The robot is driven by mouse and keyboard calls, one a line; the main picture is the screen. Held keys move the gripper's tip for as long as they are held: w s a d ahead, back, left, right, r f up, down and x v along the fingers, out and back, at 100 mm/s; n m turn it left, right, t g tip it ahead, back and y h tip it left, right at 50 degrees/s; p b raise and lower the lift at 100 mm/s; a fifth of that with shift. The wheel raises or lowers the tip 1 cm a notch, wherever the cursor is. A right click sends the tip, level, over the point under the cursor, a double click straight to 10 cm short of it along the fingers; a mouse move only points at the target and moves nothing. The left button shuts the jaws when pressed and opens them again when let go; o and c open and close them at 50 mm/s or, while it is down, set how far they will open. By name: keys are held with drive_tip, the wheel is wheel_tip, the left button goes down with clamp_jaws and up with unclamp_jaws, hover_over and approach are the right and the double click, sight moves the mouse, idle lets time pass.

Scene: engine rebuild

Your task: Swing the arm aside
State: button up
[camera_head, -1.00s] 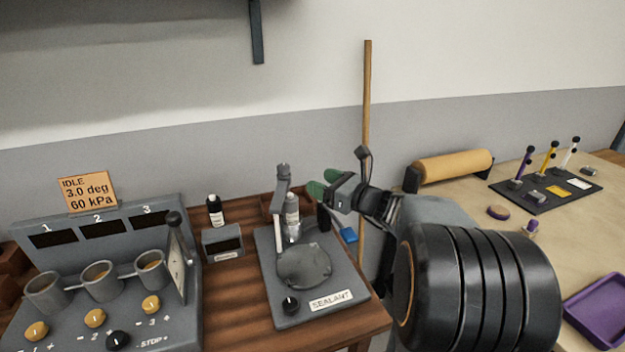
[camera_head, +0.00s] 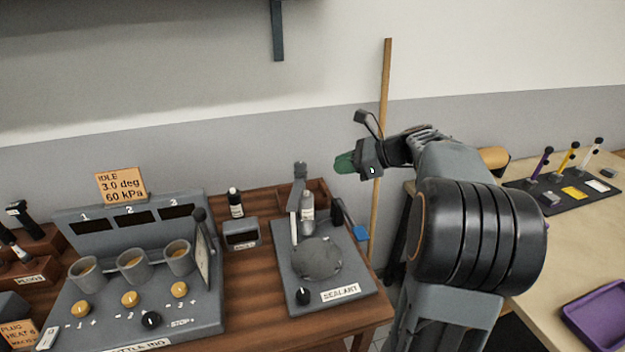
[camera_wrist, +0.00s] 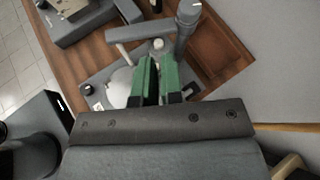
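My arm is raised in front of the gap between the wooden bench and the right-hand table. My gripper (camera_head: 345,163) has green fingers and points left, above and to the right of the sealant station (camera_head: 338,293). In the wrist view, the two green fingers (camera_wrist: 157,80) stand slightly apart with a narrow gap and nothing visible between them. Behind them are the sealant station's round plate (camera_wrist: 121,88) and its bottle, partly hidden by the fingers. The fingers look clear of the station.
A wooden pole (camera_head: 385,80) rises behind my gripper. The right table holds a tool mat (camera_head: 520,184), a tan roll (camera_head: 494,160) and a purple tray (camera_head: 598,316).

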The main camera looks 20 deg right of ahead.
drive_tip(key=s+d+g+h, duration=0.2)
drive_tip(key=g, duration=0.1)
drive_tip(key=shift+n, duration=0.3)
clamp_jaws()
drive_tip(key=p, duration=0.1)
approach(301, 197)
drive_tip(key=f+x, duration=0.1)
drive_tip(key=x, duration=0.4)
drive_tip(key=shift+w+a+r+g, duration=0.1)
drive_tip(key=shift+w+a+g, duration=0.2)
drive_tip(key=shift+a, duration=0.2)
drive_tip(key=shift+a+m, duration=0.3)
drive_tip(key=shift+m, duration=0.3)
